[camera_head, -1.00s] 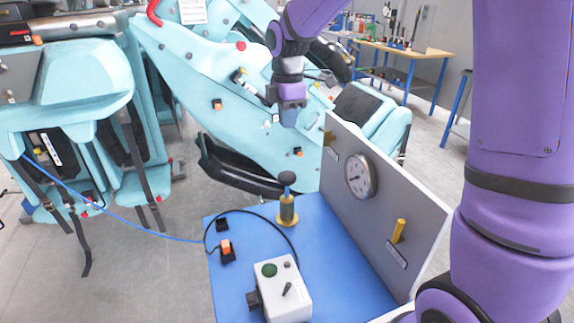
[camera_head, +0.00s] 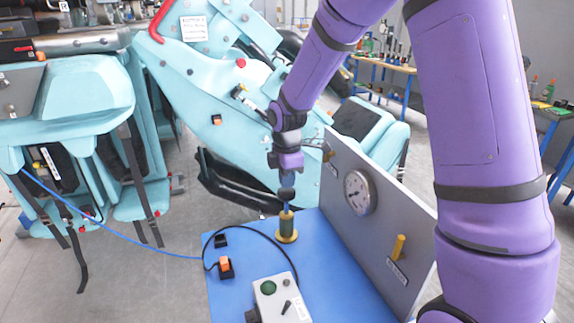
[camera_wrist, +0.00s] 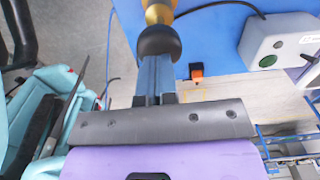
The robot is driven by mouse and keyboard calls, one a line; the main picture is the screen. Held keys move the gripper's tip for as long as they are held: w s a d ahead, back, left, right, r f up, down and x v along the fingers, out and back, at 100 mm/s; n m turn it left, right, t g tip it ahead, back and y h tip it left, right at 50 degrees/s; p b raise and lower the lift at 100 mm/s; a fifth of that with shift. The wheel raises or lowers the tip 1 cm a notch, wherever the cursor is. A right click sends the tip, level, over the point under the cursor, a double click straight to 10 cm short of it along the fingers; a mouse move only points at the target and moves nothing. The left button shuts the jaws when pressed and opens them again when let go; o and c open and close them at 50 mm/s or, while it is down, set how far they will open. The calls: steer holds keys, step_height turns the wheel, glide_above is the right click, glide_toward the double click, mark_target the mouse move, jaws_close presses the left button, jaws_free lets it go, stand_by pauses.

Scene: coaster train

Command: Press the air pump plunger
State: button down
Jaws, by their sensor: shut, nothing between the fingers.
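My gripper (camera_head: 287,184) is directly above the knob, pointing down. In the wrist view my gripper (camera_wrist: 154,88) is shut and empty, its fingertips at the dark knob (camera_wrist: 158,41), with the brass part (camera_wrist: 158,12) beyond. The fingertips appear to touch the knob; the exact contact is hard to tell. The plunger's rod still shows below the knob in the head view.
A grey panel with a gauge (camera_head: 360,192) and a yellow handle (camera_head: 398,247) stands right of the pump. A grey control box (camera_head: 280,299), an orange switch (camera_head: 225,265) and a cable lie on the blue table (camera_head: 335,262). Turquoise coaster seats are behind.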

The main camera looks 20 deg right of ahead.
mark_target(287, 191)
steer(key=shift+f, duration=0.65)
step_height(287, 191, down, 5)
steer(key=shift+s+f, duration=0.15)
steer(key=shift+f, duration=0.2)
steer(key=shift+r, duration=0.2)
step_height(287, 191, up, 14)
stand_by(0.5)
stand_by(1.5)
